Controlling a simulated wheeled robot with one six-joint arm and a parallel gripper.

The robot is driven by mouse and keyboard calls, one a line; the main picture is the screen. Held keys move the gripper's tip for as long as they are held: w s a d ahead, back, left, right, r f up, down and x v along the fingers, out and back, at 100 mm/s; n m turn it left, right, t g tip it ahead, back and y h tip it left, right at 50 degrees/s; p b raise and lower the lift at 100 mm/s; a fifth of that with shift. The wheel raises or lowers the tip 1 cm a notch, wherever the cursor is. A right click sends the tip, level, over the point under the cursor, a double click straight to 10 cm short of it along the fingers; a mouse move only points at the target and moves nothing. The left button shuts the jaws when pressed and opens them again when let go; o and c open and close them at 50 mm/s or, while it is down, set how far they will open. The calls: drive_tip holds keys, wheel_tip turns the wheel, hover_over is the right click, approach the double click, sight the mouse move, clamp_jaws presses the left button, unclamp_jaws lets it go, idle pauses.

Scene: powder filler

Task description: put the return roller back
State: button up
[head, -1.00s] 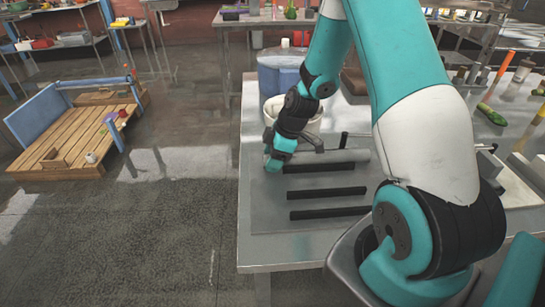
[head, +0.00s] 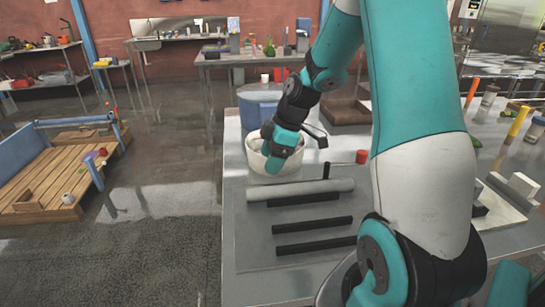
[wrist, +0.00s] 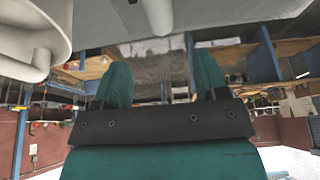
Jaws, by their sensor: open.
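The return roller, a light grey cylinder (head: 300,190), lies on the grey board (head: 255,230) beside the rear black bar (head: 305,200). A grey cylinder end (wrist: 157,14) at the top of the wrist view looks like the roller. My gripper (head: 273,165) is beyond the roller's left part and apart from it, overlapping the white bucket in the head view. I cannot tell whether it is over or in front of the bucket. In the wrist view my two teal fingers (wrist: 163,78) are spread, with nothing between them.
The white bucket (head: 256,160) stands behind the roller, with a blue container (head: 255,108) beyond it. A black upright post (head: 326,171) and a red-ended part (head: 361,157) stand near the roller's right end. Two more black bars (head: 312,225) lie in front.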

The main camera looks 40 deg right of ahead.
drive_tip(key=s+a+r+m+g, duration=0.1)
drive_tip(key=s+a+r, duration=0.25)
drive_tip(key=a, duration=0.35)
drive_tip(key=s+a+r+m, duration=0.1)
drive_tip(key=s+a+r, duration=0.2)
drive_tip(key=s+a, duration=0.35)
drive_tip(key=s+a+r+m+g, duration=0.1)
drive_tip(key=s+a+r, duration=0.15)
drive_tip(key=a, duration=0.65)
drive_tip(key=s+a+r+m, duration=0.1)
drive_tip(key=s+a, duration=0.2)
drive_tip(key=s, duration=0.4)
drive_tip(key=shift+s+a+r+y, duration=0.2)
drive_tip(key=shift+r+y, duration=0.1)
drive_tip(key=shift+r, duration=0.1)
